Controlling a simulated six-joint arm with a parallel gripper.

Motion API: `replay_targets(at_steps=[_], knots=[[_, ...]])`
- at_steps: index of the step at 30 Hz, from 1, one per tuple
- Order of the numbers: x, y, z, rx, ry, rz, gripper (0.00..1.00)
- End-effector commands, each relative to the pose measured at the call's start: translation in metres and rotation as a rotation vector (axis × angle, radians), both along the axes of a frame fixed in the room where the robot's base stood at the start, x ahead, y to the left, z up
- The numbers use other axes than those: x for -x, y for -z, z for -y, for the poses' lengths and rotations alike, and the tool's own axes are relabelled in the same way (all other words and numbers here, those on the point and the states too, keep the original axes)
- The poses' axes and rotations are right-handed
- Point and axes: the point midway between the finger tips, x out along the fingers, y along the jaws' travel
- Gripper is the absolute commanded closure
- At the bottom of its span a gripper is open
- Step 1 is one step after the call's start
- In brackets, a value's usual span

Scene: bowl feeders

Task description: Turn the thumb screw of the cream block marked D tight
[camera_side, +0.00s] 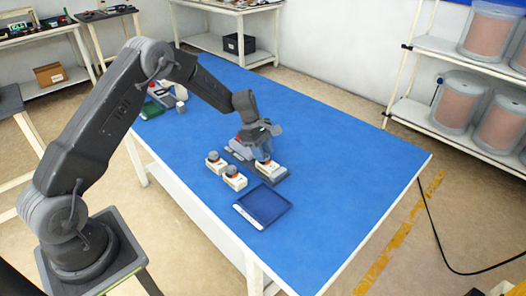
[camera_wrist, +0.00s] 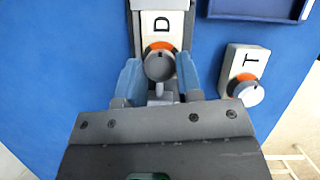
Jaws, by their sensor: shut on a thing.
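The cream block marked D (camera_wrist: 153,22) lies in a dark grey holder (camera_wrist: 136,35) in the wrist view, its letter showing sideways. Its thumb screw has a grey round knob (camera_wrist: 158,67) with an orange ring (camera_wrist: 158,47) beneath it. My gripper (camera_wrist: 158,74) is shut on the knob, one blue-grey finger on each side. In the side view the cream block (camera_side: 268,168) sits on the dark holder (camera_side: 270,179) under my gripper (camera_side: 264,159), which hides most of the screw. How far the screw is turned cannot be told.
A cream block marked T (camera_wrist: 241,60) with its own knob stands close to the right in the wrist view. Two cream blocks (camera_side: 216,166) (camera_side: 235,183) stand left of the holder in the side view. A dark blue tray (camera_side: 264,205) lies in front. The right of the table is clear.

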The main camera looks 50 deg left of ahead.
Motion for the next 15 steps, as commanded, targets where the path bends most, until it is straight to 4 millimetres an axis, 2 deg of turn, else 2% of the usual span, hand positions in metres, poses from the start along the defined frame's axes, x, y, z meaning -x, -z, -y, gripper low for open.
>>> replay_targets(at_steps=[8,15], knots=[[-0.0015,0.0001,-0.0005,-0.001,0.14,-0.001,0.91],[-0.0033,0.0003,-0.0005,-0.002,0.354,0.0,0.91]])
